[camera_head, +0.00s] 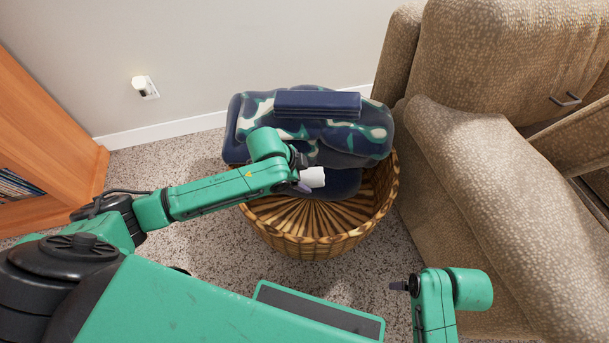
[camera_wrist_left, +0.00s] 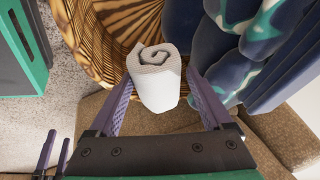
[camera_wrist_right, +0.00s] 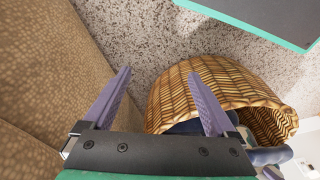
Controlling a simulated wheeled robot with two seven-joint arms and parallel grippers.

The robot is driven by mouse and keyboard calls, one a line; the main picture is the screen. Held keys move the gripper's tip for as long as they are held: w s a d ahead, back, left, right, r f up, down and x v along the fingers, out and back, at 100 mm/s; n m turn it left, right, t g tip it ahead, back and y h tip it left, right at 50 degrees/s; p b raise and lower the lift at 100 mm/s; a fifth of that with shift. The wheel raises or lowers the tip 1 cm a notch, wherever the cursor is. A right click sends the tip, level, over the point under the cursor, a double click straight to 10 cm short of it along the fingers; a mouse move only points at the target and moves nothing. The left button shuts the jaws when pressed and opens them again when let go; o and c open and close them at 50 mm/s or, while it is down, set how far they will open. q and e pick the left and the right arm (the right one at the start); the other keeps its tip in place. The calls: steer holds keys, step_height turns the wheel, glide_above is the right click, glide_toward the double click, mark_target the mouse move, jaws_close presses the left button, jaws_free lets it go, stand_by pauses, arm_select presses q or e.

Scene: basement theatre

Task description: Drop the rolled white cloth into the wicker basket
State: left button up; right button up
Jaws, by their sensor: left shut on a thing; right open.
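The rolled white cloth (camera_head: 313,177) is held in my left gripper (camera_head: 303,182), above the wicker basket (camera_head: 305,241). In the left wrist view the cloth (camera_wrist_left: 155,80) shows its spiral end between the two purple fingers of the left gripper (camera_wrist_left: 157,88), with the basket's woven wall (camera_wrist_left: 85,50) beyond it. My right gripper (camera_wrist_right: 165,95) is open and empty. In the right wrist view the basket (camera_wrist_right: 215,85) is seen from outside, partly behind the right finger. In the head view the right gripper's fingers (camera_head: 399,286) show only in part.
The basket's near inside is bare. A tan armchair (camera_head: 490,200) stands close on the right. A wooden shelf (camera_head: 45,140) stands at left.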

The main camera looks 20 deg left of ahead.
arm_select(q)
steer(key=shift+f+b, duration=0.6)
steer(key=shift+f, duration=0.05)
arm_select(e)
steer(key=r, duration=0.2)
steer(key=s+r, duration=0.1)
steer(key=r, duration=0.1)
steer(key=shift+a+r, duration=0.15)
steer(key=shift+r, duration=0.1)
arm_select(q)
steer(key=o, duration=1.1)
steer(key=shift+r, duration=0.15)
steer(key=p+v, duration=0.3)
steer(key=v, duration=0.4)
steer(key=shift+a+r, duration=0.1)
steer(key=shift+r, duration=0.05)
steer(key=p+v, duration=0.2)
steer(key=v, duration=0.5)
steer(key=shift+s+p, duration=0.2)
steer(key=shift+p, duration=0.1)
arm_select(e)
step_height(320, 180, down, 14)
steer(key=d, duration=0.2)
steer(key=shift+s+r+h, duration=0.25)
steer(key=shift+h, duration=0.05)
